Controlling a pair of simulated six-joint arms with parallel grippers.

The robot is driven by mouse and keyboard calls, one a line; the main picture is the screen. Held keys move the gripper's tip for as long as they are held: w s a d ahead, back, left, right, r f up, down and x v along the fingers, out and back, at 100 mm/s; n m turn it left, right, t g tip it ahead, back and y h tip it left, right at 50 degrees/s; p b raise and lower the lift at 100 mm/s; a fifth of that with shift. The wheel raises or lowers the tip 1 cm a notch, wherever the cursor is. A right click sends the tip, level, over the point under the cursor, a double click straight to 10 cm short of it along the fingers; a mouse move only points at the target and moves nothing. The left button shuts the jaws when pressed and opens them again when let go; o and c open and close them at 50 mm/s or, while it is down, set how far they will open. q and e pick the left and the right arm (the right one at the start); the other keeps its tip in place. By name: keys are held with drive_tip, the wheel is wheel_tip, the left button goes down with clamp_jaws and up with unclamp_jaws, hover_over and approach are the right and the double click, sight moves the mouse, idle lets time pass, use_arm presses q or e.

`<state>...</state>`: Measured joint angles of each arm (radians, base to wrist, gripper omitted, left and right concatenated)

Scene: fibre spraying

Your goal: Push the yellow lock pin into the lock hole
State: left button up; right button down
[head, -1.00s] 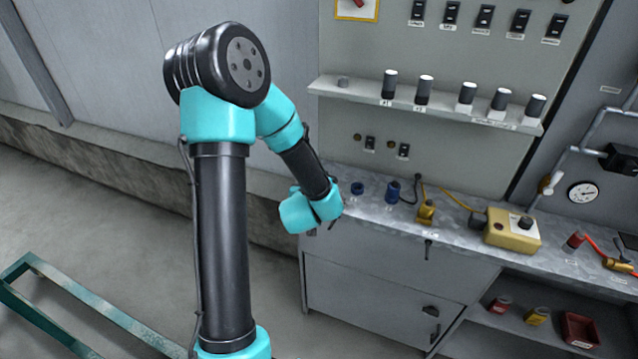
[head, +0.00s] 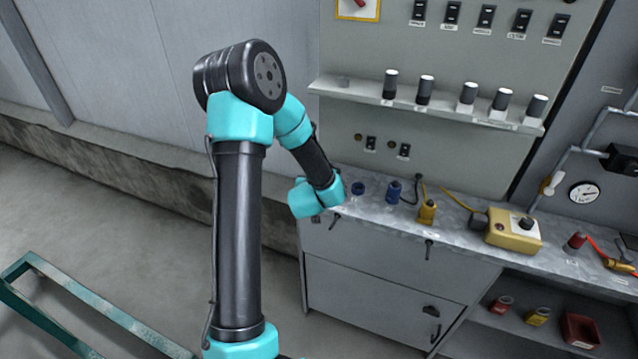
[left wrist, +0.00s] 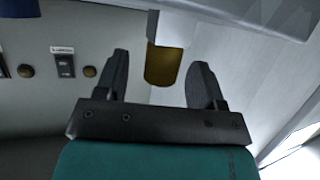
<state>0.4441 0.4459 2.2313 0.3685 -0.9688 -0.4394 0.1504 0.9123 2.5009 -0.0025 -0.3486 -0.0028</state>
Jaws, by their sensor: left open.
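A dull yellow cylinder (left wrist: 165,67), apparently the lock pin, shows in the left wrist view, projecting from a pale block (left wrist: 153,28). My left gripper (left wrist: 158,78) is open, with one dark finger on each side of the cylinder in the picture. I cannot tell whether either finger touches it. In the head view my teal left wrist is at the left end of the workbench, and its fingers cannot be made out. I cannot pick out the lock hole in either view. My right gripper is not in view.
The grey workbench (head: 375,221) carries a blue fitting (head: 394,191), a yellow device (head: 427,211) and a yellow control box (head: 513,232). A shelf (head: 350,93) with several dark cylinders is on the panel above.

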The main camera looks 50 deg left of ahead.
use_arm(q)
drive_tip(key=shift+w+a+f, duration=0.2)
drive_tip(key=shift+w+a, duration=0.1)
drive_tip(key=shift+w, duration=0.05)
drive_tip(key=c, duration=1)
